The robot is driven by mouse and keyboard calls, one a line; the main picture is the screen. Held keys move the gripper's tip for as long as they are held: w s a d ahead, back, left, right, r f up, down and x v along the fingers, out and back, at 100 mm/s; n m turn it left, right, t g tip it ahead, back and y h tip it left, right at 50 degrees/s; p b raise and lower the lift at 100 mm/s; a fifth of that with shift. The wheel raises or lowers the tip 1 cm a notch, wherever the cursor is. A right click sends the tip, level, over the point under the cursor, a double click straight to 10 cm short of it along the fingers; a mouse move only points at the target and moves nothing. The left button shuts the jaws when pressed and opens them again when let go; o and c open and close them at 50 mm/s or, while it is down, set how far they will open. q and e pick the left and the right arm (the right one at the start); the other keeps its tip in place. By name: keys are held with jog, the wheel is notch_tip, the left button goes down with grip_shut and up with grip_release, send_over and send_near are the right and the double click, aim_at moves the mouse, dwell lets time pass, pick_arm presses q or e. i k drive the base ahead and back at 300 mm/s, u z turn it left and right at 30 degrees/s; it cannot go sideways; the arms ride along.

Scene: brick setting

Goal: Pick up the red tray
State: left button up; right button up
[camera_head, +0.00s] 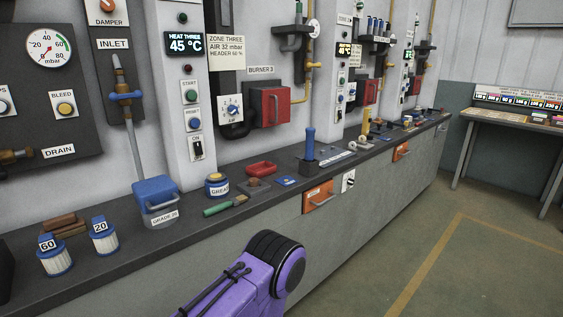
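The red tray (261,169) is a small, shallow dish. It sits on the dark counter (110,268), toward the wall, below the Burner 3 box. It lies just right of the grease tin (217,185) and behind a small brown block on a dark base (253,186). Nothing is seen touching it from above. A purple link of my arm with a black rounded end shows at the bottom middle, in front of the counter and apart from the tray. Neither of my grippers shows.
A blue-lidded box (155,197) and white-and-blue jars marked 60 (54,257) and 20 (103,237) stand to the left. A green-handled tool (224,206) lies at the front edge. A blue upright lever (309,146) stands right of the tray. Open floor (450,270) lies right.

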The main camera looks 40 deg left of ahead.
aim_at(261, 169)
jog(key=i, duration=2.55)
jog(key=u, duration=1)
